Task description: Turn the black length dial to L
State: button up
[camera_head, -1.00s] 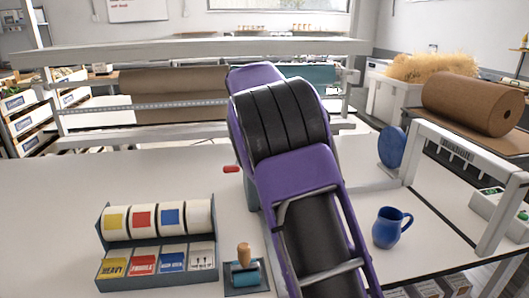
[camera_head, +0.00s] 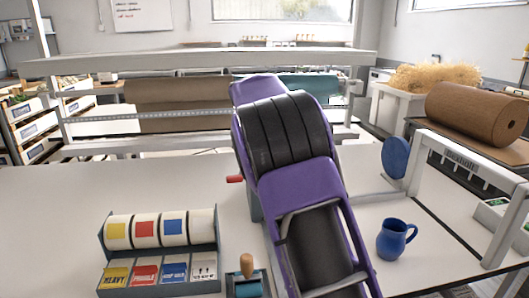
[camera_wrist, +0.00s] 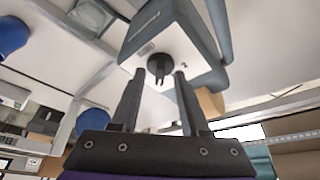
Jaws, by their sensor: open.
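The black dial (camera_wrist: 159,65) shows in the wrist view as a round knob with a narrow grip bar, mounted on the pale face of a grey machine (camera_wrist: 203,52). Any letters around it are too small to read. My gripper (camera_wrist: 159,76) is open, with one dark finger to each side of the dial's lower part in the picture. Whether the fingers touch the dial or stop short of it I cannot tell. In the head view my purple arm hides the gripper and the dial.
In the head view, a label and roll holder (camera_head: 160,288) stands at front left, beside a small wooden-handled roller (camera_head: 247,268). A blue mug (camera_head: 392,240) stands right of my arm, near a white frame (camera_head: 505,230) and a blue disc (camera_head: 396,157). The left tabletop is mostly clear.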

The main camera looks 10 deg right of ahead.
jog(key=v, duration=1.7)
jog(key=shift+s+a+r, duration=0.15)
